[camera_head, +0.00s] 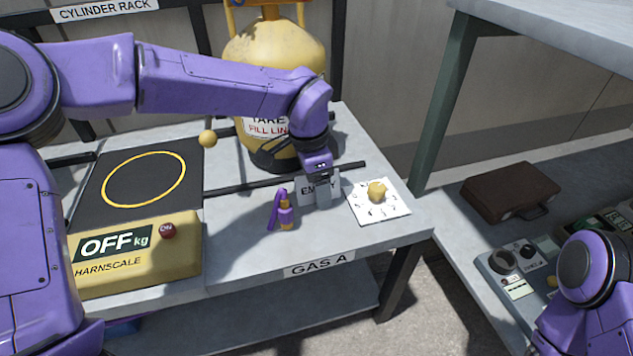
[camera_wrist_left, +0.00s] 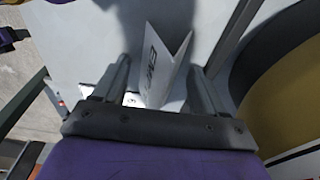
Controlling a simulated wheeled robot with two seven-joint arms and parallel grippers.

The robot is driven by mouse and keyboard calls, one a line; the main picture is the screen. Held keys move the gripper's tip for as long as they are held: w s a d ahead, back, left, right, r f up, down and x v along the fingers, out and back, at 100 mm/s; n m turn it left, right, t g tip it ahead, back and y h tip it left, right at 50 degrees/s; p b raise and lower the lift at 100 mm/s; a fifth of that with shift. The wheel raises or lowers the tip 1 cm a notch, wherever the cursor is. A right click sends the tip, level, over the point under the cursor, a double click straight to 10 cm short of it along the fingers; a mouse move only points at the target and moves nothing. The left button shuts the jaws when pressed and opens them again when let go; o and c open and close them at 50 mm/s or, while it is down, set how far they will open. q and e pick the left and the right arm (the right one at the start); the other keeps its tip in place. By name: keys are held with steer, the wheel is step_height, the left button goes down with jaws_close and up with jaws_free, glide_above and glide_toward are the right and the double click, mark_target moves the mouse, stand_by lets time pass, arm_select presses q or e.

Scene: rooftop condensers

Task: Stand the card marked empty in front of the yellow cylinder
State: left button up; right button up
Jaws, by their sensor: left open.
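The white folded card marked "EMPTY" (camera_head: 305,189) stands on the grey table in front of the yellow cylinder (camera_head: 275,52). My left gripper (camera_head: 322,198) is at the card, its fingers pointing down and hiding the middle of the lettering. In the left wrist view the card (camera_wrist_left: 163,58) stands tent-like between the two fingers of my left gripper (camera_wrist_left: 158,80). The fingers are apart, with a gap visible beside the card. The yellow cylinder (camera_wrist_left: 295,105) curves along the right of that view. My right arm shows at the lower right of the head view, but its gripper is out of view.
A purple spray-like bottle (camera_head: 285,213) stands left of the card. A white numbered sheet (camera_head: 363,213) with a yellow lump (camera_head: 377,191) lies to its right. A scale (camera_head: 135,262) reading "OFF" is at left. A brown case (camera_head: 510,190) lies on the right bench.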

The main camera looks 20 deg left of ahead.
arm_select(q)
steer(key=r+p, duration=0.1)
steer(key=r, duration=0.3)
steer(key=r+p, duration=0.2)
steer(key=r, duration=0.2)
steer(key=a+r+p, duration=0.1)
steer(key=r, duration=0.3)
steer(key=shift+s, duration=0.4)
arm_select(e)
steer(key=shift+m+t+h, duration=0.3)
steer(key=shift+m+t, duration=0.1)
steer(key=r, duration=0.3)
steer(key=w+r, duration=0.1)
steer(key=shift+d+r, duration=0.25)
arm_select(q)
steer(key=shift+a, duration=0.1)
